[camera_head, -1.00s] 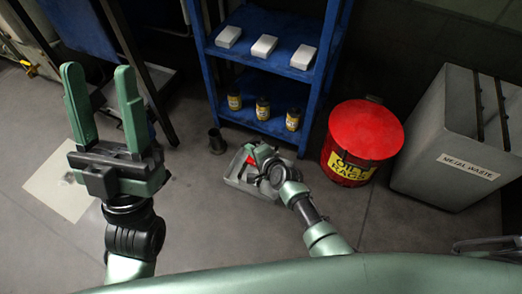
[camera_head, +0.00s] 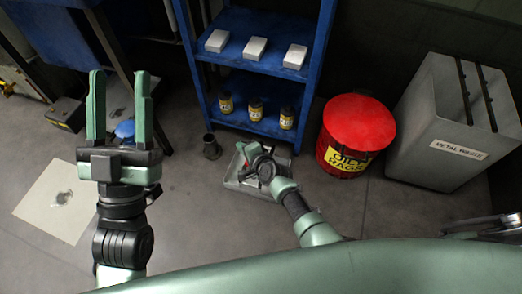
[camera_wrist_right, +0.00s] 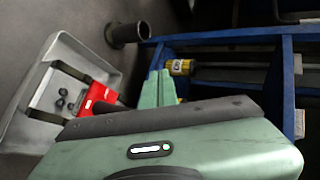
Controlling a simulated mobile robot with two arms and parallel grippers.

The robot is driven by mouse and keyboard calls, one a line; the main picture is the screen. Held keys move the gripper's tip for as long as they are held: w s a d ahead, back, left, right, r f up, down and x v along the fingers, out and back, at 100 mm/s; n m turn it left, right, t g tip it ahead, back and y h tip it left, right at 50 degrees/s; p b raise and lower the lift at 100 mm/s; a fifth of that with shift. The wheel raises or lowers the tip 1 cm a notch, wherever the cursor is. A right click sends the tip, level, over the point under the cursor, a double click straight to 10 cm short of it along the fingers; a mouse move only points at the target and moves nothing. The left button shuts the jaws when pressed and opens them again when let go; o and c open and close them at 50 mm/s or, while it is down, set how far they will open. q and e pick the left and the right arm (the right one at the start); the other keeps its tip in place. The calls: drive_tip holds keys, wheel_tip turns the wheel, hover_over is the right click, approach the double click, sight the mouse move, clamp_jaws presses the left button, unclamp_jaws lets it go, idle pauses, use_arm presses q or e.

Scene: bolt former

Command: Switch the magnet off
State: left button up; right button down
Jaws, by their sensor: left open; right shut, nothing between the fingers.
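The red block (camera_wrist_right: 98,92), which looks like the magnet, lies in a grey tray (camera_wrist_right: 25,95) in the right wrist view, beside two dark bars. My right gripper (camera_wrist_right: 160,78) is shut and empty, its fingers together just right of the red block. Whether they touch it I cannot tell. In the head view my right gripper (camera_head: 247,152) is over the tray (camera_head: 232,184), and the arm hides most of the block. Any switch on it is not clear. My left gripper (camera_head: 120,78) is open and empty, raised at the left.
A blue shelf (camera_head: 262,68) with white boxes and yellow-black cans stands behind the tray. A dark cylinder (camera_head: 212,148) is on the floor beside it. A red oily-rags bin (camera_head: 358,125) and a grey metal-waste bin (camera_head: 440,150) stand to the right. Small dark pieces (camera_wrist_right: 62,102) lie in the tray.

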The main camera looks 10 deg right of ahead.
use_arm(q)
drive_tip(key=shift+s+r+t+h, duration=0.3)
drive_tip(key=shift+s+r+t, duration=0.1)
drive_tip(key=shift+s+r, duration=0.2)
use_arm(e)
drive_tip(key=shift+d, duration=0.85)
